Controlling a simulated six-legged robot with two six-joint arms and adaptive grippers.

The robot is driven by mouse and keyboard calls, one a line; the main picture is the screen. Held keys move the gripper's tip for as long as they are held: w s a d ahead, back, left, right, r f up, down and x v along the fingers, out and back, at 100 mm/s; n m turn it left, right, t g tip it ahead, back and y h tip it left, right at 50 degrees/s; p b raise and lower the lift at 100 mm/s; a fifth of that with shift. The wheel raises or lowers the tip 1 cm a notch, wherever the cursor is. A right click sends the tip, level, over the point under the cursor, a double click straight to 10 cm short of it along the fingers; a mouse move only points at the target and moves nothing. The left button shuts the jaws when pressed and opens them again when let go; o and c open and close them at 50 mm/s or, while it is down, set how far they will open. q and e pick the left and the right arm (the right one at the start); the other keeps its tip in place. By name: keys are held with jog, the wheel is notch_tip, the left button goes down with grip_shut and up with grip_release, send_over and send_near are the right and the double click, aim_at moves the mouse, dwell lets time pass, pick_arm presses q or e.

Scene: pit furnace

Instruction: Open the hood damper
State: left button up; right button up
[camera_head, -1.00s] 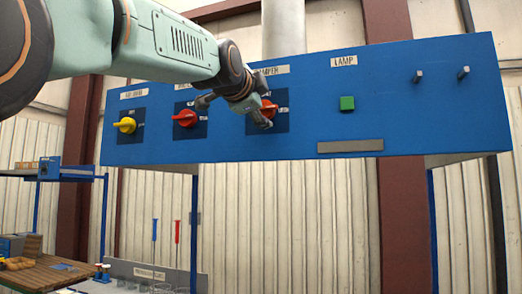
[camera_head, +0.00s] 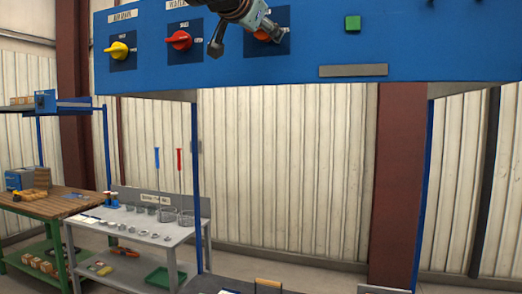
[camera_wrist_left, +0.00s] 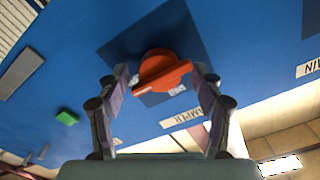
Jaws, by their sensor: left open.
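The damper knob (camera_head: 263,35) is an orange-red rotary handle on a dark blue square plate on the blue hood panel. In the left wrist view the knob (camera_wrist_left: 165,72) sits between the fingertips, with a label ending in "AMPER" (camera_wrist_left: 182,119) beside its plate. My left gripper (camera_head: 246,41) is open in front of the knob, one finger to its left and one overlapping its right part. In the left wrist view my left gripper (camera_wrist_left: 161,78) has a finger on each side of the knob; contact is not clear. My right gripper is out of view.
On the same panel are a yellow knob (camera_head: 118,51), a red knob (camera_head: 179,40), a green lamp button (camera_head: 352,23) and a grey plate (camera_head: 353,70). A grey table (camera_head: 150,224) with small metal items and a wooden workbench (camera_head: 60,203) stand below left.

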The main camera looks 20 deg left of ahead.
pick_arm(q)
jog(key=s+n+b, duration=0.8)
jog(key=n+b, duration=0.1)
jog(key=b, duration=0.3)
jog(key=w+f+g+b, duration=0.1)
jog(key=w+f, duration=0.4)
jog(key=f, duration=0.5)
jog(key=w+a+f+g+b, duration=0.1)
jog(key=w+f, duration=0.3)
jog(key=f, duration=0.6)
jog(key=w+f+g+b, duration=0.1)
jog(key=w+f, duration=0.4)
jog(key=f, duration=0.5)
jog(key=shift+w+a+g+b, duration=0.3)
jog(key=shift+a+b, duration=0.05)
